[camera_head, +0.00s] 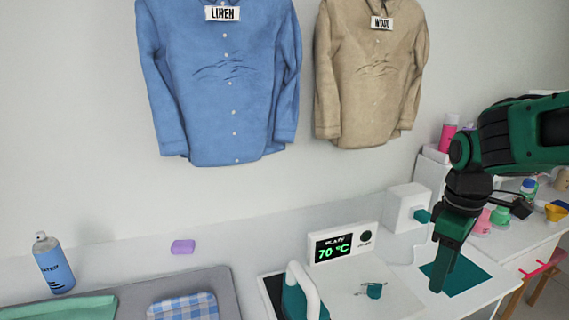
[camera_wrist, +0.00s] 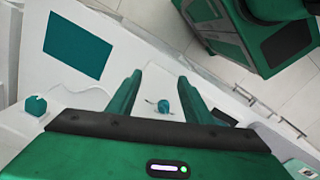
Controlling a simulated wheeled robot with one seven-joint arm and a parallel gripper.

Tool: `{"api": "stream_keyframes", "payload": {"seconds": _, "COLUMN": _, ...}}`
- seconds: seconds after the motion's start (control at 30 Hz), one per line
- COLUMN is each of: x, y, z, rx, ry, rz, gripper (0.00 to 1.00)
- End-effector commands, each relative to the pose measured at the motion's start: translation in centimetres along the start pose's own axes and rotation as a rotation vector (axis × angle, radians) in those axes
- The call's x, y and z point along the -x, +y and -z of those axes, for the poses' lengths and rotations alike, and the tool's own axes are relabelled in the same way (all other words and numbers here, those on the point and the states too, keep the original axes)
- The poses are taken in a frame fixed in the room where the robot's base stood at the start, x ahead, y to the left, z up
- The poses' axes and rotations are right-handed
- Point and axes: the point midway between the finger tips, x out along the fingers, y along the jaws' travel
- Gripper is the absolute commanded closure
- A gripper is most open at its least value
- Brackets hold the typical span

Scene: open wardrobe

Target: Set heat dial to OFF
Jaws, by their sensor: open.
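A small teal knob (camera_head: 375,290) sits on the white top of the ironing station (camera_head: 345,290), with thin lines at its sides. It also shows in the wrist view (camera_wrist: 163,106), between my fingers but beyond them. The station's display (camera_head: 333,247) reads 70 °C. A small black round dial (camera_head: 366,236) is to the right of the display, with a label too small to read. I cannot tell for certain which is the heat dial. My gripper (camera_head: 437,285) is open, empty and pointing down, to the right of the teal knob and apart from it.
An iron (camera_head: 300,296) with a white handle stands left of the knob. A white box with a teal plug-like part (camera_head: 422,216) is behind. A teal mat (camera_head: 470,277) lies below my gripper. A spray bottle (camera_head: 54,264) and folded cloths are at left.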

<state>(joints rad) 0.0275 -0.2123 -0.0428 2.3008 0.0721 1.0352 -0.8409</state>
Motion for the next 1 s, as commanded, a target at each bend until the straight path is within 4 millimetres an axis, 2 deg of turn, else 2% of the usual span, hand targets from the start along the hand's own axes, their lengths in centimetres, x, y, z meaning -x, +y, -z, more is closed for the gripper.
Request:
{"api": "stream_keyframes", "payload": {"seconds": 0.03, "x": -0.1, "y": -0.1, "z": -2.7, "rx": -0.16, "ry": 0.001, "rz": -0.001, "gripper": 0.54}}
{"api": "stream_keyframes", "payload": {"seconds": 0.2, "x": -1.0, "y": -1.6, "z": -10.2, "rx": -0.685, "ry": -0.001, "rz": 0.011, "gripper": 0.54}}
{"api": "stream_keyframes", "payload": {"seconds": 0.3, "x": -1.8, "y": -2.8, "z": -13.3, "rx": -0.937, "ry": 0.0, "rz": 0.022, "gripper": 0.54}}
{"api": "stream_keyframes", "payload": {"seconds": 0.4, "x": -2.4, "y": -3.8, "z": -15.4, "rx": -1.119, "ry": -0.002, "rz": 0.032, "gripper": 0.54}}
{"api": "stream_keyframes", "payload": {"seconds": 0.6, "x": -3.0, "y": -4.8, "z": -16.9, "rx": -1.267, "ry": -0.004, "rz": 0.043, "gripper": 0.54}}
{"api": "stream_keyframes", "payload": {"seconds": 1.0, "x": -3.0, "y": -4.7, "z": -16.9, "rx": -1.267, "ry": -0.004, "rz": 0.042, "gripper": 0.54}}
